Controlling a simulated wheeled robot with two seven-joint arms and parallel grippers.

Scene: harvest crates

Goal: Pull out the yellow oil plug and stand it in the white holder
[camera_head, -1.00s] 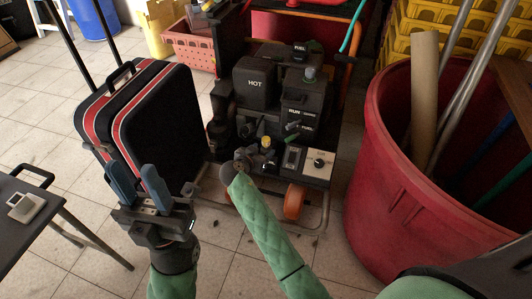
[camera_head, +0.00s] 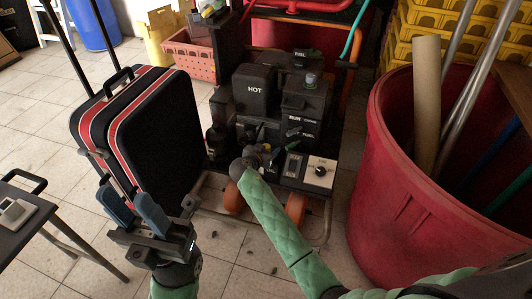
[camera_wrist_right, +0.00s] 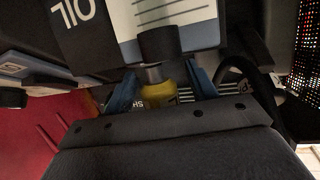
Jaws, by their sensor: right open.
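The yellow oil plug (camera_wrist_right: 158,95) shows in the right wrist view between the two blue fingers of my right gripper (camera_wrist_right: 167,88). The fingers stand apart on either side of it. A metal stem and a black collar show just beyond the plug. In the head view my right wrist is in front of the machine and mostly hides the plug and fingers. My left gripper (camera_head: 130,203) is open and empty, in front of the suitcase. A pale block (camera_head: 16,212) on the dark table at the left may be the white holder; its details are unclear.
The black machine (camera_head: 255,90) stands on a wheeled frame. A black and red suitcase (camera_head: 150,130) stands left of it. A large red bin (camera_head: 410,210) with tubes and poles stands close on the right. Floor shows between table and machine.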

